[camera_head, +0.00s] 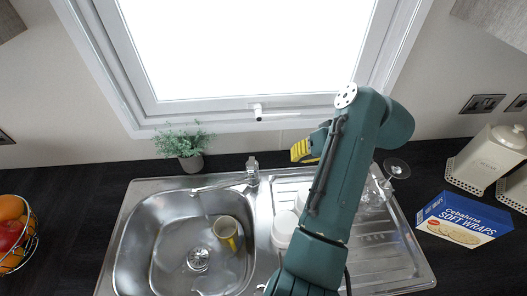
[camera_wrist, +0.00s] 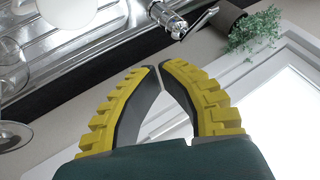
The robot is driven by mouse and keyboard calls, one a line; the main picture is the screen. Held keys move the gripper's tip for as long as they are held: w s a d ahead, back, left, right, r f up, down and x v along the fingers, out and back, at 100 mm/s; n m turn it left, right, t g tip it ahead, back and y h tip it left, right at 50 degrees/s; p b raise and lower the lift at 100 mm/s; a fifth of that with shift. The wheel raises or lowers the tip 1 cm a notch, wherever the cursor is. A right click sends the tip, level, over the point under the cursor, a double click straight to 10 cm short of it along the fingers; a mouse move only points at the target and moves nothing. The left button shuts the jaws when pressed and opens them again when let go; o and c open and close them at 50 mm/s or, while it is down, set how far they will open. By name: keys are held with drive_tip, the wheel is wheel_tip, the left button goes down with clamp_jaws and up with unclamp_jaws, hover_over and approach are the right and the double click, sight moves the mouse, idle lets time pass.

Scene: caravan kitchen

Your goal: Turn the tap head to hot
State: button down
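The chrome tap (camera_head: 252,176) stands at the back edge of the steel sink, its spout pointing left over the bowl. In the wrist view the tap (camera_wrist: 168,20) is at top centre, just beyond my fingertips and apart from them. My gripper (camera_head: 302,149) has yellow ridged fingers and is right of the tap, near the window sill, partly hidden by my arm. In the wrist view the fingertips of my gripper (camera_wrist: 159,68) come nearly together with nothing between them. The tap head's hot or cold marking is too small to read.
A potted plant (camera_head: 183,145) stands behind the sink, left of the tap. A yellow mug (camera_head: 227,232) lies in the bowl. White dishes (camera_head: 284,229) and glasses (camera_head: 397,168) are on the drainer. A wraps box (camera_head: 463,219) is right, a fruit basket (camera_head: 14,237) left.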

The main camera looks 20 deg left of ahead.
drive_tip(key=a+f+p, duration=0.4)
drive_tip(key=a+f, duration=0.3)
drive_tip(key=a, duration=0.2)
drive_tip(key=shift+s+a+f+p, duration=0.25)
drive_tip(key=shift+a+f+p, duration=0.05)
drive_tip(key=shift+f+p, duration=0.1)
